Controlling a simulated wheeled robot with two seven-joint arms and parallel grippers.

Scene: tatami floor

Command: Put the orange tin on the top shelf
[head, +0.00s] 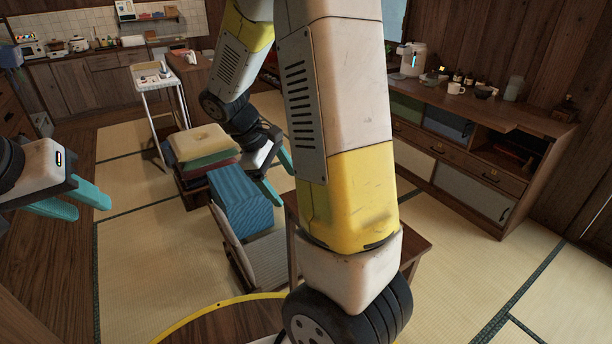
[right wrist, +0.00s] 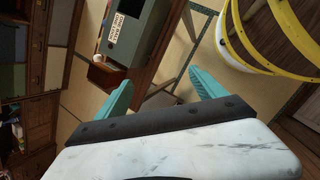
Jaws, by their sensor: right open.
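I cannot make out the orange tin in either view. I cannot tell which surface is the top shelf. My right gripper (head: 281,186) is in the middle of the head view, partly behind my right arm, above the blue cushioned seat. In the right wrist view its teal fingers are wide apart with nothing between them (right wrist: 163,92). My left gripper (head: 88,208) is at the left edge of the head view, its two teal fingers apart and empty, above the floor.
A long wooden sideboard (head: 490,112) along the right wall bears a mug (head: 456,88), bottles and a coffee machine (head: 413,60). A blue cushion (head: 240,200) and stacked cushions (head: 200,143) stand mid-floor. A white trolley (head: 152,80) stands behind. Tatami at left is clear.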

